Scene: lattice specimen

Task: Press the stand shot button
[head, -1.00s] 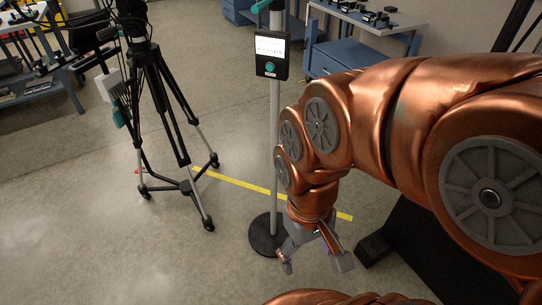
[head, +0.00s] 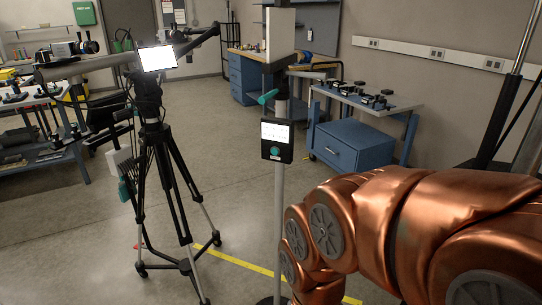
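A black control box (head: 276,140) with a white label or screen (head: 276,133) is mounted on a grey upright pole (head: 279,205) near the middle of the head view. A round teal button (head: 275,151) is on the front of the box, below the white panel. A teal lever (head: 268,97) sticks out above the box. My copper arm comes in from the lower right, and its lower links are just right of the pole. My gripper is below the picture's edge and not seen now.
A black tripod (head: 165,175) with a lit screen (head: 157,58) stands left of the pole. A blue cart (head: 349,144) with black devices is behind right. Benches stand at the back and left. Bare floor with a yellow line (head: 240,262) lies between tripod and pole.

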